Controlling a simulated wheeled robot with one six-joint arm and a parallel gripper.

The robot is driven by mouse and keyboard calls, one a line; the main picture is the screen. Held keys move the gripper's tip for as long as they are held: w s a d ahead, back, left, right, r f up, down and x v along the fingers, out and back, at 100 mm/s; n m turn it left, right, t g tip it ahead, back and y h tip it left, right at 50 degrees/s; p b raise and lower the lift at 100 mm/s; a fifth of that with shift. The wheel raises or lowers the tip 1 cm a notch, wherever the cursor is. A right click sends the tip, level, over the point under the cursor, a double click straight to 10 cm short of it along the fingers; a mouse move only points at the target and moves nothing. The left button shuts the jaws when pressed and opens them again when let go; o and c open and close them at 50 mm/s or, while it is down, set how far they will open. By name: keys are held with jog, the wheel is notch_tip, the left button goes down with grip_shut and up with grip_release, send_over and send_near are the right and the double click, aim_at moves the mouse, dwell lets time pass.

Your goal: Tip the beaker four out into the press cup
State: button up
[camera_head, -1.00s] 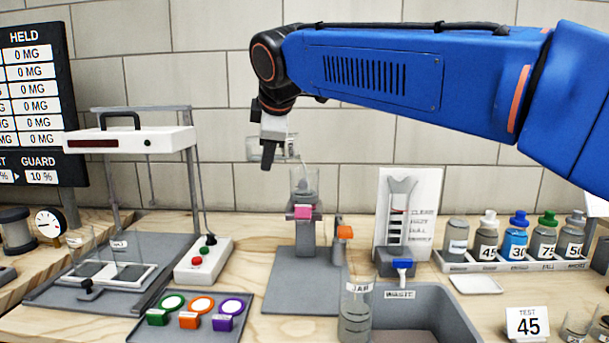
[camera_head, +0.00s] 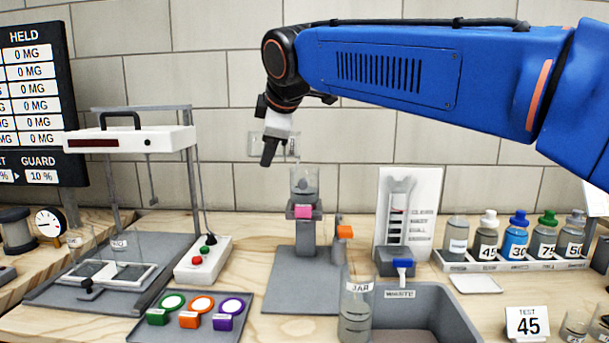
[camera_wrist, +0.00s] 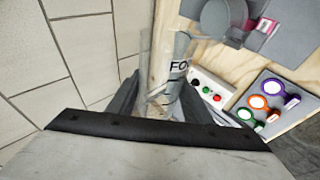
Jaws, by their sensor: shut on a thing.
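My gripper (camera_head: 269,152) is shut on beaker four, a clear glass beaker (camera_head: 290,144) lying about on its side above and left of the press cup. In the wrist view the beaker (camera_wrist: 178,68), with part of its "FO" label showing, sits between the fingers of my gripper (camera_wrist: 158,98). Its mouth points toward the press cup. The press cup (camera_head: 304,186) is clear, holds something grey, and stands upright on a grey post with a pink block. A faint thin line shows between beaker mouth and cup; I cannot tell whether it is liquid.
A white-topped frame (camera_head: 130,140) stands left, with a button box (camera_head: 203,262) beside it. A jar (camera_head: 356,305) and a waste basin (camera_head: 440,310) stand in front right. A bottle rack (camera_head: 512,263) is at the right. The tiled wall is close behind.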

jog(key=shift+d+r+m+t+y+b, duration=0.2)
jog(key=shift+d+r+m+y, duration=0.25)
jog(key=shift+r+y, duration=0.35)
jog(key=shift+d+r+m+t+y+b, duration=0.15)
jog(key=shift+d+r+m+y, duration=0.3)
jog(key=shift+y, duration=0.55)
dwell(1.8)
jog(key=shift+d+r+m+t+y+b, duration=0.55)
jog(key=shift+d+r+m+y+b, duration=0.4)
jog(key=shift+y, duration=0.45)
dwell(1.5)
jog(key=shift+f+b, duration=0.1)
jog(key=shift+b, duration=0.6)
jog(key=shift+a+f+n+g+h, duration=0.45)
jog(key=shift+a+n+h, duration=0.1)
jog(key=shift+h, duration=0.25)
